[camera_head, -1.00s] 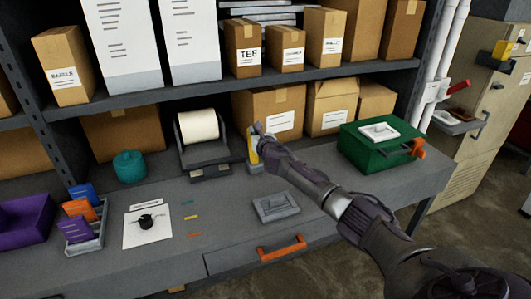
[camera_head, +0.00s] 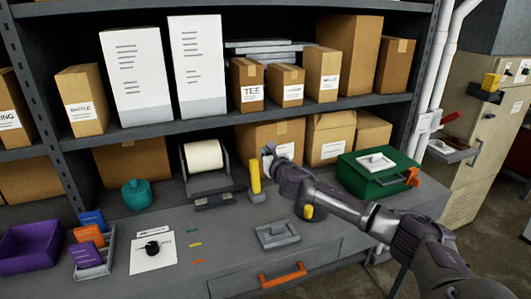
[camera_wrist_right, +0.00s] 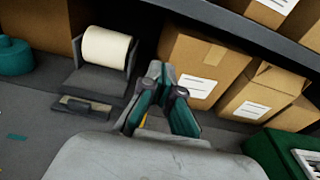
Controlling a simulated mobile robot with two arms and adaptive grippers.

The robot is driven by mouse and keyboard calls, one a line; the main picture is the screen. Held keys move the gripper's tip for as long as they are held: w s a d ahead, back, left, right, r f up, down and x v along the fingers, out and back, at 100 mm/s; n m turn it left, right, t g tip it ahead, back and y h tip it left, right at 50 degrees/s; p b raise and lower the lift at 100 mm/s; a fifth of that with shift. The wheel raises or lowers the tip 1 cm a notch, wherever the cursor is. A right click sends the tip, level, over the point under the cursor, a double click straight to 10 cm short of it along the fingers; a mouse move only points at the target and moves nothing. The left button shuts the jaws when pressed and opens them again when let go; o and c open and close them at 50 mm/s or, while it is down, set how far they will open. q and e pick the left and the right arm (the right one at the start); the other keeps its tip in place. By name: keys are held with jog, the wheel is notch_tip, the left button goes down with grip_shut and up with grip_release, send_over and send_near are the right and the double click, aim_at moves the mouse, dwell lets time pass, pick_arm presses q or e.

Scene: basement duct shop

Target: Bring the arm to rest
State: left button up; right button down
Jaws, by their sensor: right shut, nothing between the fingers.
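My right arm reaches in from the lower right of the head view. Its gripper (camera_head: 268,154) is above the back of the grey workbench (camera_head: 225,245), in front of the cardboard boxes under the shelf. In the right wrist view the gripper's fingers (camera_wrist_right: 160,72) come together at the tips with nothing between them. A yellow upright piece (camera_head: 255,178) stands on the bench just below and left of the gripper; the two look apart. My left gripper is not in view.
A paper roll holder (camera_head: 205,170) and teal pot (camera_head: 137,194) stand left of the gripper. A green box (camera_head: 372,180) is behind the forearm. A grey latch plate (camera_head: 277,235) and a small yellow piece (camera_head: 309,212) are near the arm. The front left bench holds several items.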

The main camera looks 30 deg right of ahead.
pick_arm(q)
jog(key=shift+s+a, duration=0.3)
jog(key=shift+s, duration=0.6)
